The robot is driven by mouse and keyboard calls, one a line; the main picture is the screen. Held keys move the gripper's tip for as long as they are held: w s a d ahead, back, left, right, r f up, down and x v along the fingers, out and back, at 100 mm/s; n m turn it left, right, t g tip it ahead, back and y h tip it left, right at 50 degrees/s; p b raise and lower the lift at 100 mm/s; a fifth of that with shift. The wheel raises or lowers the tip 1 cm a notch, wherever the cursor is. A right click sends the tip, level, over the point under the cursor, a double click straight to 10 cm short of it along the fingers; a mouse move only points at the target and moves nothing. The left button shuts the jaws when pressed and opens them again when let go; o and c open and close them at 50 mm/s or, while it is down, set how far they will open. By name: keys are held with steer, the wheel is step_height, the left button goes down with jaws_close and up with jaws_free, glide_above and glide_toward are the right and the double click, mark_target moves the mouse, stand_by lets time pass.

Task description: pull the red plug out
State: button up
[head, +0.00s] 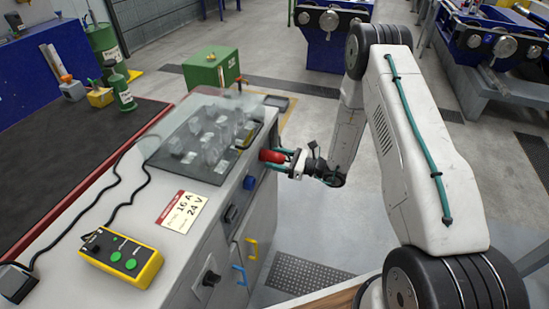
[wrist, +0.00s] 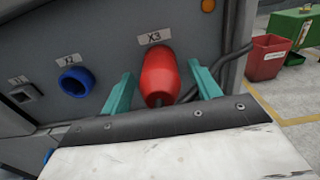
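The red plug (wrist: 159,72) sits at the socket labelled X3 on the grey panel of the cabinet. Its thick red body points out towards my gripper, and a dark cable end shows at its near end. My gripper (head: 279,158) is at the cabinet's right side, with its teal fingers on either side of the plug. In the wrist view small gaps show between the plug and both fingers, so the gripper looks open around it. The plug also shows in the head view (head: 271,156), partly covered by the fingers.
A blue socket (wrist: 76,82) labelled X2 is left of the plug. A dark cable (wrist: 226,64) runs behind the right finger. An orange lamp (wrist: 208,5) is above. A yellow button box (head: 121,256) lies on the cabinet top.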

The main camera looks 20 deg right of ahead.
steer(key=c, duration=1.3)
steer(key=shift+v, duration=2.95)
